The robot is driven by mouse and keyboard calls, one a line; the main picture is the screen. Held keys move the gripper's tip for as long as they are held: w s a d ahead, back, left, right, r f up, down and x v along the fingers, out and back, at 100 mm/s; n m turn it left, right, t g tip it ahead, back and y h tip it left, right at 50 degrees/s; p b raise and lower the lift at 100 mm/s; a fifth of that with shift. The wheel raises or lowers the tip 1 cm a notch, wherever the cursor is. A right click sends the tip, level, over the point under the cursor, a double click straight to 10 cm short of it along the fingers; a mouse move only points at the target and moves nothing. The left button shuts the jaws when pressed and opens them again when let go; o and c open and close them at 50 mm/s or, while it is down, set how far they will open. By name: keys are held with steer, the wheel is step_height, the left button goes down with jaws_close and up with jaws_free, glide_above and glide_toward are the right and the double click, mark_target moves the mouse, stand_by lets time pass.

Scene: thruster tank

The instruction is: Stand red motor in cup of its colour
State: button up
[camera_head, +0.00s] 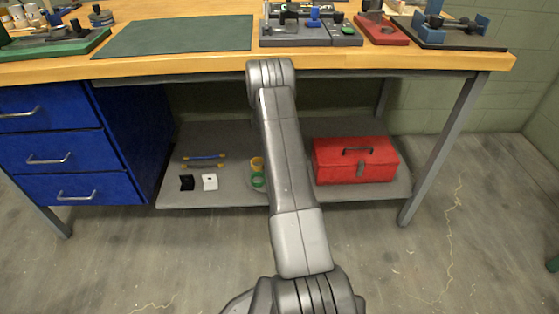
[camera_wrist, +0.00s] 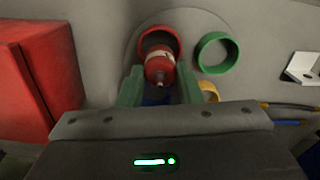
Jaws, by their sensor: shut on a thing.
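In the wrist view my gripper (camera_wrist: 160,88), with green fingers, is shut on the red motor (camera_wrist: 159,68). The motor's dark and grey end points to the red cup (camera_wrist: 145,36) and overlaps its opening. I cannot tell how deep the motor sits in the cup or whether it touches the rim. The green cup (camera_wrist: 202,55) stands to the right and the yellow cup (camera_wrist: 212,88) is partly hidden by my gripper. A blue patch shows between the fingers. In the head view my arm hides the gripper, motor and red cup; the yellow cup (camera_head: 257,163) shows beside the arm.
The cups are on the grey lower shelf (camera_head: 225,145) under the workbench (camera_head: 180,63). A red toolbox (camera_head: 355,160) stands to the right. Black and white brackets (camera_head: 209,182) and rods (camera_head: 206,157) lie to the left. Blue drawers (camera_head: 65,151) are farther left.

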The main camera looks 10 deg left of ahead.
steer(key=shift+f+b, duration=1.25)
steer(key=shift+f, duration=1.1)
steer(key=o, duration=1.1)
step_height(320, 180, up, 14)
steer(key=p, duration=0.4)
steer(key=shift+f, duration=0.1)
steer(key=shift+f, duration=0.1)
